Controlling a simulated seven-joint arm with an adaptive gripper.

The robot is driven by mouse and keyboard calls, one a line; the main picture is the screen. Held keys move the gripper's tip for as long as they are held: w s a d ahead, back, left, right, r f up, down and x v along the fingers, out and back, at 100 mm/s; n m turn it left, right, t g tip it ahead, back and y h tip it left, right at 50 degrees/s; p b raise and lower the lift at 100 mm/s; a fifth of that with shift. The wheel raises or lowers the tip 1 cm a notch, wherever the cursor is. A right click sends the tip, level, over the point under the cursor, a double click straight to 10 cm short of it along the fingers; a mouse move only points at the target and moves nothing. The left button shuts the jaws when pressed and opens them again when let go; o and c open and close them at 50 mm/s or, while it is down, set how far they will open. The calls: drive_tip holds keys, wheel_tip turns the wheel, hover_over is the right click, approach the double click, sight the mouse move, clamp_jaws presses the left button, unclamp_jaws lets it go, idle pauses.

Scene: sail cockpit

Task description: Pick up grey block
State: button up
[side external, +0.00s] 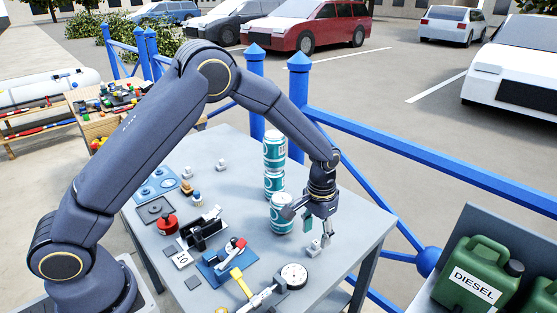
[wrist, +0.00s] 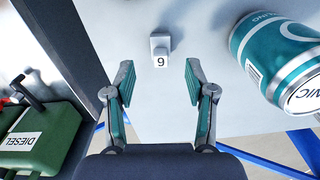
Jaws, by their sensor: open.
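A small light grey block with a white label reading 9 stands on the grey table in the wrist view (wrist: 160,47). It also shows near the table's right side in the side view (side external: 313,249). My gripper (side external: 308,229) is open above the table close to this block. In the wrist view, my gripper's two fingers (wrist: 159,78) are spread wide, with the block just beyond the tips and roughly centred between them. Nothing is held. Other small grey blocks (side external: 222,165) stand farther back on the table.
A stack of teal and white cans (side external: 274,184) stands close beside my gripper; a can is also at right in the wrist view (wrist: 278,58). A dial gauge (side external: 294,275) and a blue clamp (side external: 226,262) lie nearby. Green diesel cans (side external: 480,275) stand beyond the table edge.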

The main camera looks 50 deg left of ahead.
sight(315, 243)
wheel_tip(315, 243, down, 5)
drive_tip(key=shift+r, duration=0.1)
clamp_jaws()
idle(0.5)
